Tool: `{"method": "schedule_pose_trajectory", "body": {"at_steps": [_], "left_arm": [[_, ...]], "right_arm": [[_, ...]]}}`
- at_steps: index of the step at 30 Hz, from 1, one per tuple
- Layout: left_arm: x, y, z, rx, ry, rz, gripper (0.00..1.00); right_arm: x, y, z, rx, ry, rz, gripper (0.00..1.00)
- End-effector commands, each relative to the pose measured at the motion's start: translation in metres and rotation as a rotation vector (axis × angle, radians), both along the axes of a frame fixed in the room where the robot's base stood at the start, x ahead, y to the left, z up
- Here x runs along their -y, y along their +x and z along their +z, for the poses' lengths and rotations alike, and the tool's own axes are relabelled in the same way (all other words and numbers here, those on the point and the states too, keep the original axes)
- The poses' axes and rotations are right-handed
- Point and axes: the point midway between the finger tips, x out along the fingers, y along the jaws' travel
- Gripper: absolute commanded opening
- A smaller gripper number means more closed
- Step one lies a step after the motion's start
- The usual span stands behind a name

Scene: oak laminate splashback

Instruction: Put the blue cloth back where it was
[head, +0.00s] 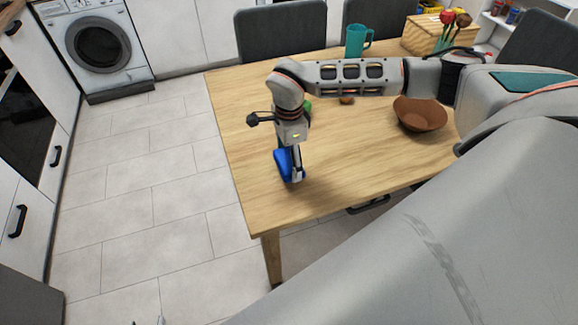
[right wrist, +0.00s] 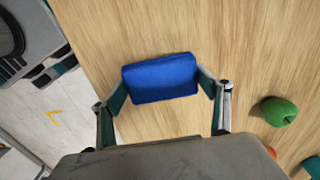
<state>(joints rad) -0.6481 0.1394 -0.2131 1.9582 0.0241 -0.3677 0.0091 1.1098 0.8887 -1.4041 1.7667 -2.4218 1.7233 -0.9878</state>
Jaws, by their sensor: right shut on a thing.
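The blue cloth (head: 283,165) is a small folded pad between the fingers of my right gripper (head: 291,178), near the left edge of the wooden table (head: 255,205). In the right wrist view the cloth (right wrist: 160,78) spans the two fingers of the right gripper (right wrist: 162,88), which press on its two ends. Bare table top shows around the cloth; I cannot tell whether it touches the wood. Small tips at the bottom edge of the head view may belong to my left gripper (head: 148,322); their state is unclear.
A brown bowl (head: 420,113), a teal mug (head: 356,41) and a wooden box (head: 425,36) stand on the table. A green rounded object (right wrist: 279,111) lies right of the gripper, near an orange one (right wrist: 271,152). Chairs (head: 282,33) stand behind. The table's front left is clear.

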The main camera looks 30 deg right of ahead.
Motion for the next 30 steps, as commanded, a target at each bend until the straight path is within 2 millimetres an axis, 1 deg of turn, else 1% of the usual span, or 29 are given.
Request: {"method": "schedule_pose_trajectory", "body": {"at_steps": [3,6,18,19,21,30], "left_arm": [[0.000,0.000,0.000,0.000,0.000,0.000,0.40],[0.000,0.000,0.000,0.001,0.000,0.001,0.40],[0.000,0.001,0.001,0.005,-0.001,0.000,0.40],[0.000,0.001,0.001,0.005,-0.001,0.000,0.40],[0.000,0.001,0.001,0.005,-0.001,0.000,0.40],[0.000,0.001,0.001,0.004,-0.001,0.000,0.40]], "right_arm": [[0.000,-0.002,-0.019,-0.005,0.000,-0.001,0.56],[0.000,-0.001,-0.031,-0.004,0.000,-0.001,0.56],[0.000,0.000,-0.037,-0.001,0.000,0.000,0.56],[0.000,0.000,-0.037,-0.001,0.000,0.000,0.78],[0.000,0.000,-0.036,-0.001,0.000,0.000,0.92],[0.000,0.000,-0.036,-0.001,0.000,0.000,0.92]]}}
